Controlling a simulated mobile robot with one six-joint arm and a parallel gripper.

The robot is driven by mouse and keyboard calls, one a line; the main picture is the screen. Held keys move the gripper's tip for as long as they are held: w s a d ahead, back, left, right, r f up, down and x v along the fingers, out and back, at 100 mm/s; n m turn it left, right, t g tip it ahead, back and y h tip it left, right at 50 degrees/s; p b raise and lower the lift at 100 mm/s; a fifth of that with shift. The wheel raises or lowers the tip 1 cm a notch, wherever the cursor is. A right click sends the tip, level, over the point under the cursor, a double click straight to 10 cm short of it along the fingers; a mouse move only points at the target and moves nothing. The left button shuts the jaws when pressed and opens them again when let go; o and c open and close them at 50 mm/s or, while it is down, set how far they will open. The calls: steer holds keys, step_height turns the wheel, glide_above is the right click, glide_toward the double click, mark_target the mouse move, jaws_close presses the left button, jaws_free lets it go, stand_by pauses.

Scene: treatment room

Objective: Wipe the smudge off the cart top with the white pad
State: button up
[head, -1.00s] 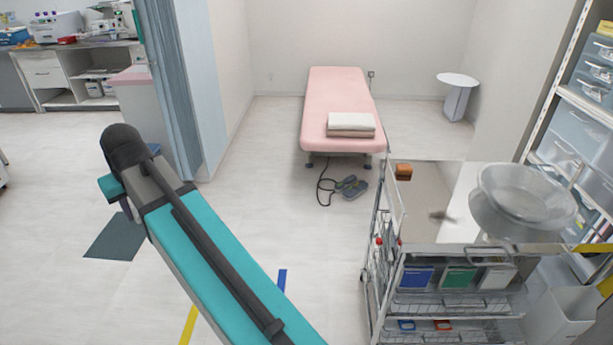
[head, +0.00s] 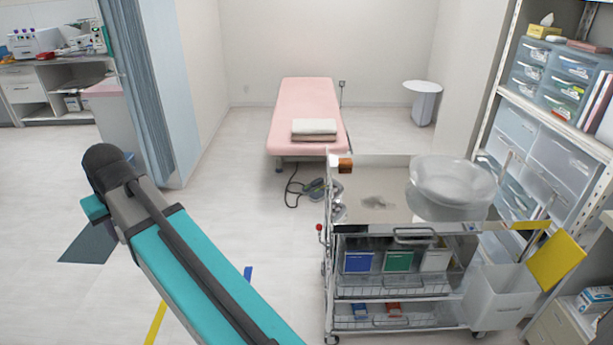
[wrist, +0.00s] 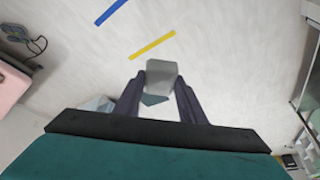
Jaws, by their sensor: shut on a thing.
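The metal cart (head: 345,212) stands right of centre in the head view. A dark grey smudge (head: 378,202) lies on its top, left of a large translucent bowl (head: 452,188). In the wrist view my gripper (wrist: 160,88) is shut on a pale grey-white block, which looks like the white pad (wrist: 162,72). The pad is held over open floor, away from the cart top. The gripper and pad do not show in the head view, where only my arm is seen.
A small orange-brown block (head: 345,165) sits at the cart top's back left corner. A white bin (head: 498,295) and drawer shelving (head: 540,150) stand right of the cart. A pink bed (head: 305,110) is behind.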

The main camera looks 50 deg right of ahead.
steer(key=shift+s+a, duration=0.4)
steer(key=shift+s, duration=0.1)
